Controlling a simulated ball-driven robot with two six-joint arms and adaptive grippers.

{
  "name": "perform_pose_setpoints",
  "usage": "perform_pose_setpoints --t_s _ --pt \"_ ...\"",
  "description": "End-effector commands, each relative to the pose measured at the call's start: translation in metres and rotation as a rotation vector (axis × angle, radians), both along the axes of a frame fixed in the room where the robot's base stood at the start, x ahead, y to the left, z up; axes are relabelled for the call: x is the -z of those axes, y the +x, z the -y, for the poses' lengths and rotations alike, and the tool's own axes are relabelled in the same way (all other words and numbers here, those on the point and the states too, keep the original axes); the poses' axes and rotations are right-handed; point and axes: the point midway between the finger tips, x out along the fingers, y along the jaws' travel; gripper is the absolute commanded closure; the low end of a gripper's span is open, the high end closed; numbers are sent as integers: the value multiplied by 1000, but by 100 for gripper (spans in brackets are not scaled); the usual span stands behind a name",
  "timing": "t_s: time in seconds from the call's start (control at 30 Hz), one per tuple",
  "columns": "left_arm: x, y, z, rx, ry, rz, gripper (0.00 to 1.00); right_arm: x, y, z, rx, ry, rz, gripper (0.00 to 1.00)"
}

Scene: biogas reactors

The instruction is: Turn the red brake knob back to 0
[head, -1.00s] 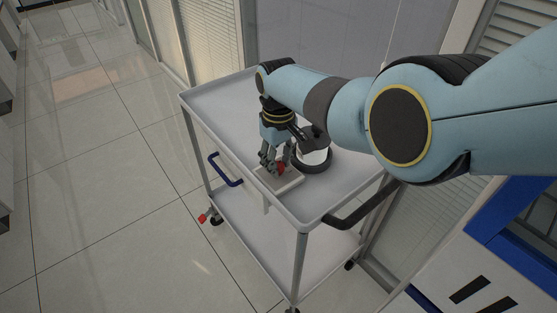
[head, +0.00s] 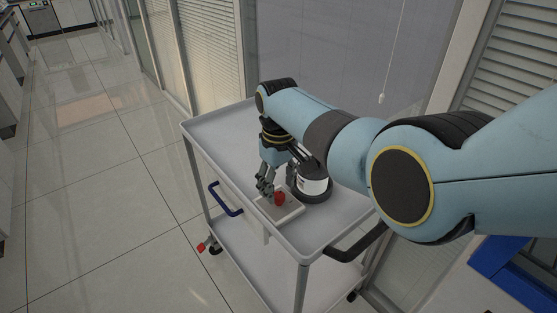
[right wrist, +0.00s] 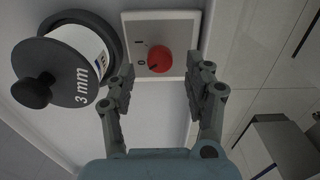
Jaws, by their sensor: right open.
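The red brake knob (head: 280,198) sits on a pale square plate (head: 291,213) on the top of a grey cart. In the right wrist view the knob (right wrist: 159,61) shows whole, with the marks I and 0 printed beside it on the plate (right wrist: 190,50). A dark mark on the knob's lower left edge lies close to the 0; its exact alignment is hard to tell. My right gripper (head: 264,184) is open and empty. In the right wrist view its fingertips (right wrist: 164,78) are spread on both sides of the plate, apart from the knob. My left gripper is out of view.
A dark-and-white cylinder (head: 313,186) marked "3 mm" in the right wrist view stands close beside the plate. The cart's far left top is clear. A glazed partition stands behind.

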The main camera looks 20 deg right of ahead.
Motion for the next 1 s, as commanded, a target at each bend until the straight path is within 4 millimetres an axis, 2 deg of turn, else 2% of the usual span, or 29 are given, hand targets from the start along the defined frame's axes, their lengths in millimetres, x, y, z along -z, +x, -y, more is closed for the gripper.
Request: perform_pose_setpoints --t_s 0.2,0.43,0.6,1.0 --pt "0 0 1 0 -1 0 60 -49 1 0 1 1 5 47" --pt "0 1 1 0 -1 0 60 -86 1 0 0 0 2 47" --pt "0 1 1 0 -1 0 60 -94 0 0 0 -1 0 47" --pt "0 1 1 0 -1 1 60 -94 0 0 0 0 0 47"
